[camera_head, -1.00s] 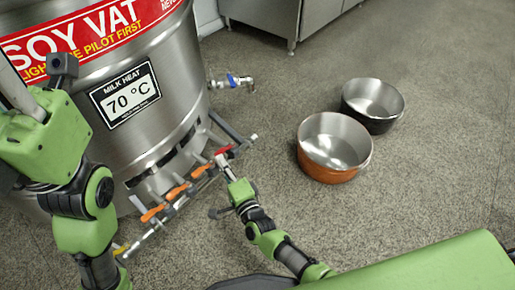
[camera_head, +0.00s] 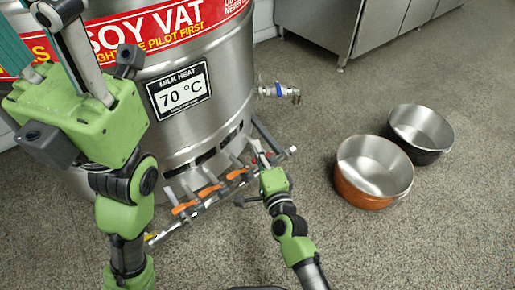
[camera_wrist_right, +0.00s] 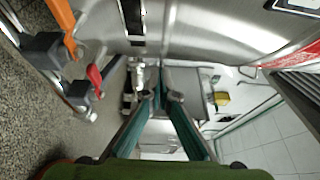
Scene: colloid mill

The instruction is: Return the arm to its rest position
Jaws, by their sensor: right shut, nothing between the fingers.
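My right gripper (camera_head: 258,152) is low at the base of the steel vat (camera_head: 215,112) in the head view, by the right end of the valve row. In the right wrist view its two teal fingers (camera_wrist_right: 162,92) meet at the tips with nothing between them. A red valve handle (camera_wrist_right: 95,78) and an orange one (camera_wrist_right: 62,22) lie to the left of the fingers there, apart from them. My left gripper (camera_head: 55,45) is at the upper left of the head view, in front of the vat's red band. Its fingertips are partly out of frame.
Orange-handled valves (camera_head: 210,191) line a pipe at the vat's base. A tap (camera_head: 278,90) sticks out from its right side. A copper-coloured pot (camera_head: 362,190) and a dark pot (camera_head: 420,150) stand on the floor at right. Steel cabinets (camera_head: 375,30) stand behind. Floor between is clear.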

